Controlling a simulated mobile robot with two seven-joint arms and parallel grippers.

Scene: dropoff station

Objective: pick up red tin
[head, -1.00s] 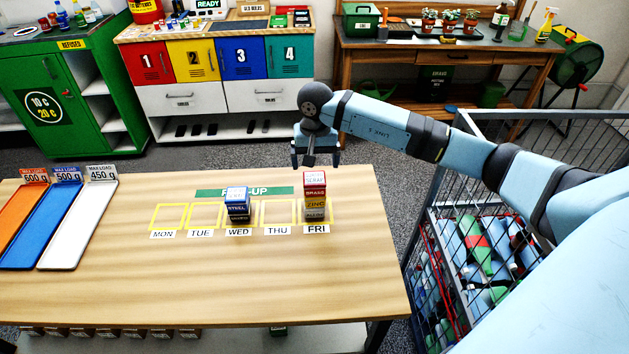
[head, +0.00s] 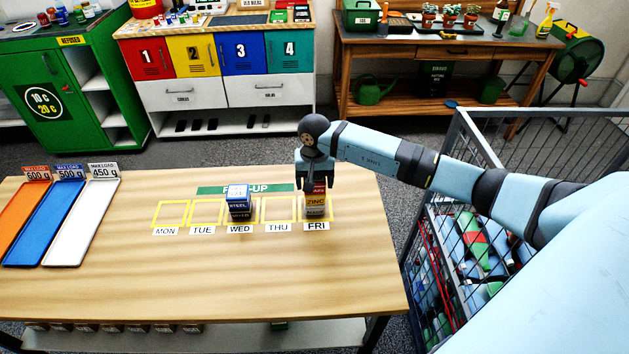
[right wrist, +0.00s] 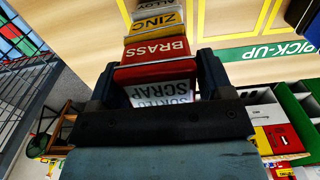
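The red tin, labelled BRASS (head: 320,190), tops a stack on the FRI square. Under it are a yellow ZINC tin (head: 315,203) and a dark ALLOY tin (head: 315,213). In the right wrist view the red tin (right wrist: 152,52) shows its red side and a pale lid reading SCRAP. My right gripper (head: 316,184) is at the top of the stack from above; in its wrist view the fingers (right wrist: 156,80) stand on both sides of the red tin, with a slim gap visible beside it. They look open. My left gripper is not in view.
A blue STEEL tin (head: 238,200) stands on a darker tin at WED, left of the red stack. The MON, TUE and THU squares are empty. Orange, blue and white trays (head: 80,215) lie at the table's left. A wire cage (head: 480,240) stands right of the table.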

